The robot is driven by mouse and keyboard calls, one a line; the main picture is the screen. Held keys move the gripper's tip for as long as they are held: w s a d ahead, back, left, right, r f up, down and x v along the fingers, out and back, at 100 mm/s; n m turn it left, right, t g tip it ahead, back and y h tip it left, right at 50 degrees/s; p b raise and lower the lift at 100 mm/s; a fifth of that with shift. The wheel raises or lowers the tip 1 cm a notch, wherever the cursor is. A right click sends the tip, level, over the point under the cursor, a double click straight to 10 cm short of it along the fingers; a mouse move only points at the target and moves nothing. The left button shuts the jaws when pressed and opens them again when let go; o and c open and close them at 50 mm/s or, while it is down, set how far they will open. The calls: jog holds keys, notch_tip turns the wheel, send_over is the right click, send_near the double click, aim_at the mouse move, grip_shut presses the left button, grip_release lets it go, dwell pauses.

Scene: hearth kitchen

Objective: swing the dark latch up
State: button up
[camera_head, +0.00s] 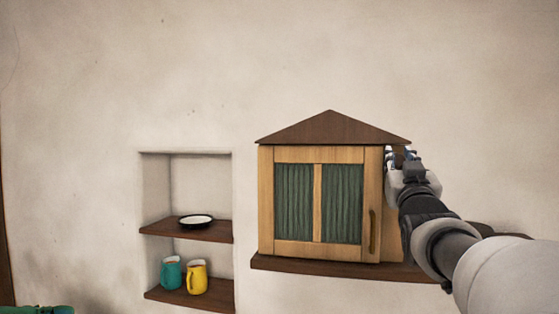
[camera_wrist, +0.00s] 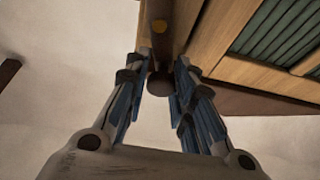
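In the head view my gripper (camera_head: 402,154) is at the upper right side of the wooden cabinet (camera_head: 317,154), just below the roof edge. My gripper and arm hide the latch there. The cabinet door is shut.
The door has green curtained panes (camera_head: 342,204) and a brass handle (camera_head: 372,230). The cabinet stands on a dark shelf (camera_head: 320,268). A wall niche at left holds a dish (camera_head: 196,221), a teal jug (camera_head: 171,274) and a yellow jug (camera_head: 197,277). The wall above is bare.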

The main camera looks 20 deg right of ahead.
grip_shut()
jog(key=shift+s+d+f+m+h+b, duration=0.15)
jog(key=shift+m+h+b, duration=0.35)
jog(key=shift+m+b, duration=0.4)
jog(key=shift+s+d+r+m+g+h+b, duration=0.15)
jog(key=shift+m+g+h, duration=0.1)
jog(key=shift+m, duration=0.3)
jog(key=shift+d+m+g+h+b, duration=0.1)
jog(key=shift+m+g+h+b, duration=0.15)
jog(key=shift+m, duration=0.25)
jog(key=shift+s+d+r+m+g+h+b, duration=0.15)
jog(key=shift+m+g, duration=0.15)
jog(key=shift+m, duration=0.25)
jog(key=shift+w, duration=0.1)
jog(key=o, duration=0.5)
grip_release()
jog(key=shift+o, duration=0.2)
